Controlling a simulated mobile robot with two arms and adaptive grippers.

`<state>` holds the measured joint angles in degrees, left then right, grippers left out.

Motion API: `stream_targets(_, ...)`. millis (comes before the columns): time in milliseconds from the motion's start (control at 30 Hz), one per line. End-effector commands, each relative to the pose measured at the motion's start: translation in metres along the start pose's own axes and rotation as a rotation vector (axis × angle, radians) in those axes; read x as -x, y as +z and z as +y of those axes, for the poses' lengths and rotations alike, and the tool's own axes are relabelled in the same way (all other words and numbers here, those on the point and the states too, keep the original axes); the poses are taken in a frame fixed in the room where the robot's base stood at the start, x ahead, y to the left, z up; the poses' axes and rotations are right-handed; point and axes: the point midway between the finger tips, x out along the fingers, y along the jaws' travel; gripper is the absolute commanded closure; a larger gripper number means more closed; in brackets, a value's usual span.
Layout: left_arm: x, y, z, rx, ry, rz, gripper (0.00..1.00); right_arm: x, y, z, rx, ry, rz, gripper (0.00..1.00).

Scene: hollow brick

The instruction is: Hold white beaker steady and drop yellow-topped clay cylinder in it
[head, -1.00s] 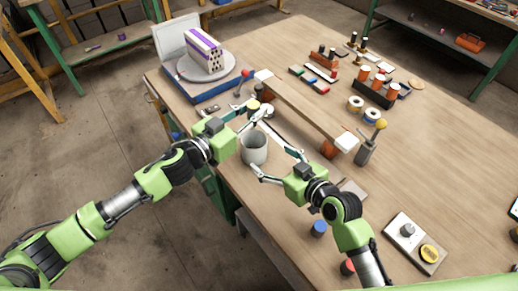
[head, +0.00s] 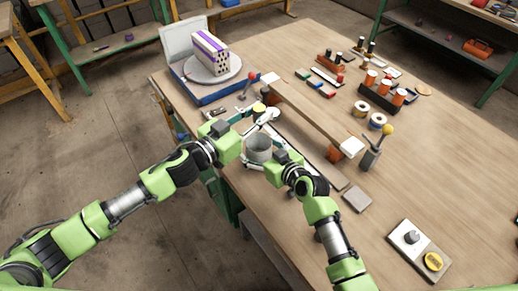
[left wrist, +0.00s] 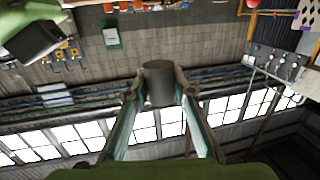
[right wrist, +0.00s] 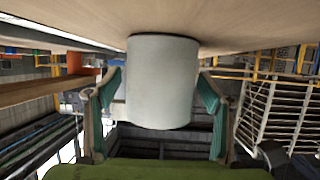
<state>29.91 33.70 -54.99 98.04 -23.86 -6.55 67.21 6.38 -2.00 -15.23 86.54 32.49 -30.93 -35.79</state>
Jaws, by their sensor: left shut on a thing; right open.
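The white beaker (head: 258,150) stands upright near the table's left edge. In the right wrist view the beaker (right wrist: 162,85) is between the fingers of my right gripper (right wrist: 160,95), which is open with a gap on each side. My left gripper (head: 257,112) is shut on the yellow-topped clay cylinder (head: 259,107), beyond the beaker in the head view. In the left wrist view the cylinder (left wrist: 158,84) is a dark grey shape between the fingertips; its yellow top is hidden there.
A long wooden beam (head: 310,112) on supports lies right of the beaker. A joystick with a yellow ball (head: 387,130) stands near its end. A turntable with a perforated brick (head: 210,52) is at the back left.

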Motion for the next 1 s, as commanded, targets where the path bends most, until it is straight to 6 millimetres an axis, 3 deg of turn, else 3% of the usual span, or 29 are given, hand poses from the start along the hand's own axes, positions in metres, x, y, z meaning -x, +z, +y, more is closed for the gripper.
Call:
stream_targets(67,0.000,-0.001,0.000,0.000,0.000,0.001,1.00,0.000,0.000,0.000,0.000,0.000,0.000,0.32)
stream_targets(233,0.000,-0.001,0.000,0.000,0.000,0.001,1.00,0.000,0.000,0.000,0.000,0.000,0.000,0.76)
stream_targets(467,-0.001,0.004,0.000,0.001,0.000,0.000,1.00,0.000,0.000,0.000,0.000,0.000,0.000,0.77)
stream_targets(1000,-0.002,0.041,0.000,0.001,-0.001,0.000,1.00,0.000,0.000,0.000,0.001,0.000,0.000,0.77)
